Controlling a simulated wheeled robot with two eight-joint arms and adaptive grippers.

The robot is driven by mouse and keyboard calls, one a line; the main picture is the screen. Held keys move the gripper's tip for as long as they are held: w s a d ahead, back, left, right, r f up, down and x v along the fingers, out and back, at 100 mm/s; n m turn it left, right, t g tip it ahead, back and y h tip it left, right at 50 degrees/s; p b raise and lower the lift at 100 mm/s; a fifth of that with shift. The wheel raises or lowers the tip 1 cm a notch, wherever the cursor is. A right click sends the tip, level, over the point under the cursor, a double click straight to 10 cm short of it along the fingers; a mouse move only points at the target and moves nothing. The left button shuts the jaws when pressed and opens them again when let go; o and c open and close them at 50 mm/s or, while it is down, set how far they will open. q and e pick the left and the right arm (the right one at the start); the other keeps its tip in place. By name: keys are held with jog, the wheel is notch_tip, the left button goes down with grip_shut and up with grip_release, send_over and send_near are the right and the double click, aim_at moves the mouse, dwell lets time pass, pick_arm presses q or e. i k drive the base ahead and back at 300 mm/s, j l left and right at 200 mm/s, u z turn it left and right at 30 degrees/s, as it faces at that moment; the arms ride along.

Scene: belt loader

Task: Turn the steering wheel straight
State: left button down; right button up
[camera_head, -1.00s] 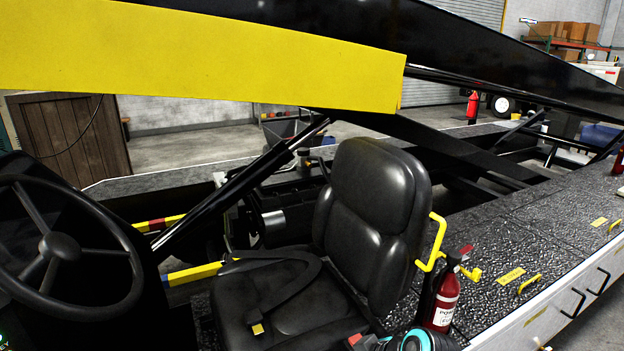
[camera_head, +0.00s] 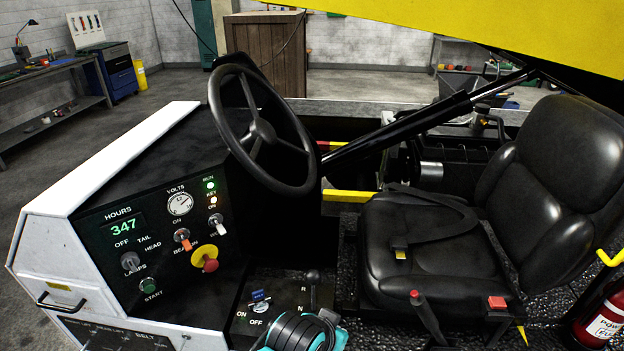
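The black steering wheel (camera_head: 264,132) stands tilted on its dark column, left of the driver's seat. It has a round hub and thin spokes. One spoke runs up toward the top of the rim, one to the lower right and one to the lower left. Nothing touches the wheel. A teal and black part of my arm shows at the bottom edge, below the wheel. Neither of my grippers' fingers shows.
A control panel (camera_head: 150,240) with an hours display, gauge, switches and a red knob (camera_head: 210,265) is left of the wheel. A black seat (camera_head: 440,240) stands to the right. A black diagonal strut (camera_head: 400,130) passes behind the wheel. A red extinguisher (camera_head: 602,318) is at lower right.

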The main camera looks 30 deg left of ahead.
aim_at(264, 134)
jog(key=k+u, duration=0.15)
jog(key=u, duration=0.2)
jog(key=k+u, duration=0.15)
jog(key=u, duration=0.2)
jog(key=k+j+u, duration=0.15)
jog(key=u, duration=0.2)
jog(key=l+u, duration=0.2)
jog(key=l, duration=0.25)
jog(key=k+l+u, duration=0.2)
jog(key=l, duration=0.25)
jog(key=l+u, duration=0.2)
jog(key=l, duration=0.25)
jog(key=k+l+u, duration=0.2)
jog(key=l, duration=0.2)
jog(key=k+l, duration=0.1)
jog(key=l, duration=0.35)
